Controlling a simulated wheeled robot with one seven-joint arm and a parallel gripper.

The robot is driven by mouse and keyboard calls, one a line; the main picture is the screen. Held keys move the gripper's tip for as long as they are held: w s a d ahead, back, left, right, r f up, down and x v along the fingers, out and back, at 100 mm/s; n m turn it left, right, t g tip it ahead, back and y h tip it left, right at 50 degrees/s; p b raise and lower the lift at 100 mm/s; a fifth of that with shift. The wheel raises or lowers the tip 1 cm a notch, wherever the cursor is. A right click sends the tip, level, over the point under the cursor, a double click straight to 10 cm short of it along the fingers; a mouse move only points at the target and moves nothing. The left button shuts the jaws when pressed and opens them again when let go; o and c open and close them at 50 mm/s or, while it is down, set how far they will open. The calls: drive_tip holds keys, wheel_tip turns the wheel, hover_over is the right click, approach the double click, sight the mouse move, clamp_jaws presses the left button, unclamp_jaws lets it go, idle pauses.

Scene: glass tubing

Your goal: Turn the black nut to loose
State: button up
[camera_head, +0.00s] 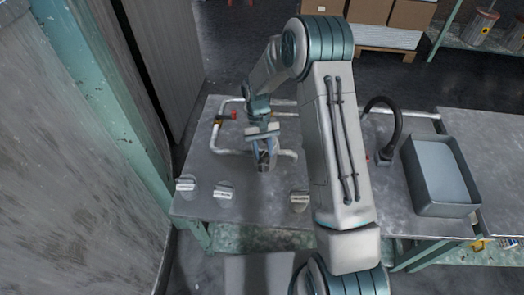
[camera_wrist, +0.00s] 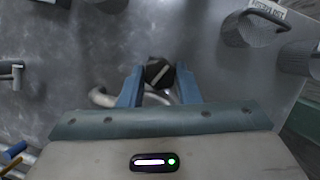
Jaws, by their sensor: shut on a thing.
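The black nut (camera_wrist: 158,72) shows in the wrist view between the two blue fingers of my gripper (camera_wrist: 159,82). It has a dark faceted body with a light stripe across its face. My gripper is shut on it, with a finger at each side. In the head view my gripper (camera_head: 264,150) reaches down to the metal table, and the nut (camera_head: 264,157) is a small dark shape at its tips, partly hidden by the fingers. A pale pipe (camera_wrist: 103,97) runs beside and behind the nut in the wrist view.
Pale pipes with a red fitting (camera_head: 233,115) lie behind my gripper. A grey basin (camera_head: 440,175) stands at the right.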

drive_tip(key=shift+r, duration=0.1)
idle(0.4)
drive_tip(key=o, duration=1)
drive_tip(key=shift+a, duration=0.1)
drive_tip(key=shift+r, duration=0.1)
drive_tip(key=p+v, duration=0.4)
drive_tip(key=v, duration=0.3)
drive_tip(key=shift+w+a+r+p, duration=0.1)
drive_tip(key=shift+a+r+p, duration=0.05)
drive_tip(key=shift+r+p, duration=0.2)
